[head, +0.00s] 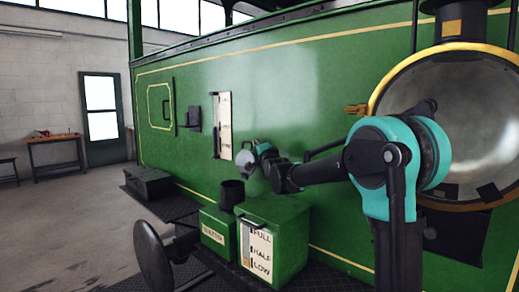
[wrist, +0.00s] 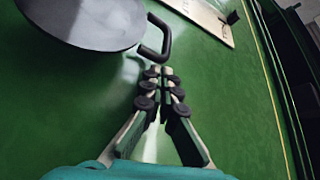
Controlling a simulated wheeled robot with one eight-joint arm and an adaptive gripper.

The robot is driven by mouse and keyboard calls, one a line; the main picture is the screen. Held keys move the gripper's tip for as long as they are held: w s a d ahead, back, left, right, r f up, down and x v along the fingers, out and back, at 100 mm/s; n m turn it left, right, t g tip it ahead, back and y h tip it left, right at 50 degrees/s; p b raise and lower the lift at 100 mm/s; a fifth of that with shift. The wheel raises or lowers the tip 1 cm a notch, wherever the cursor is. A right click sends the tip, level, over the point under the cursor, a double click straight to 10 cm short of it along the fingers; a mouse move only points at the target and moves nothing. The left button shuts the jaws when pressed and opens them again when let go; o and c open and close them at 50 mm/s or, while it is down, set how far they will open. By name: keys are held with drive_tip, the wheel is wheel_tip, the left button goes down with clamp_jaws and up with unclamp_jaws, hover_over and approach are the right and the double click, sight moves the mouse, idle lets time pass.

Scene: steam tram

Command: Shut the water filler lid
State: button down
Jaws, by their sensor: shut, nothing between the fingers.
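In the wrist view a dark grey round disc, which looks like the water filler lid (wrist: 80,18), fills the upper left. A black loop handle (wrist: 164,38) stands at its right edge. My gripper (wrist: 166,72) is shut and empty, its fingertips just below the handle; I cannot tell if they touch. In the head view the black filler neck (head: 231,192) stands upright by the green tank labelled WATER (head: 214,234). My wrist is above and right of the neck, close to the tram side. My fingertips and the lid are not clear there.
The green tram side (head: 290,100) stands close behind the gripper. A white gauge plate (head: 225,125) is mounted on it. A green box with a FULL/HALF/LOW gauge (head: 285,235) and a top handle is below my arm. A round buffer (head: 154,256) sticks out at lower left.

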drive_tip(key=shift+w+a+r, duration=0.1)
drive_tip(key=shift+w+a, duration=0.1)
drive_tip(key=shift+w, duration=0.3)
drive_tip(key=shift+s+a, duration=0.1)
drive_tip(key=shift+s+a+r+n+y, duration=0.1)
drive_tip(key=shift+s+a+n+y, duration=0.2)
drive_tip(key=shift+s+a+n, duration=0.35)
drive_tip(key=s+a+f+n+t+y, duration=0.1)
drive_tip(key=s+a+f+n+y, duration=0.2)
drive_tip(key=s+a+n+y, duration=0.2)
drive_tip(key=shift+s+a+n, duration=0.55)
drive_tip(key=shift+s+n, duration=1)
drive_tip(key=shift+s, duration=0.1)
drive_tip(key=shift+f, duration=0.2)
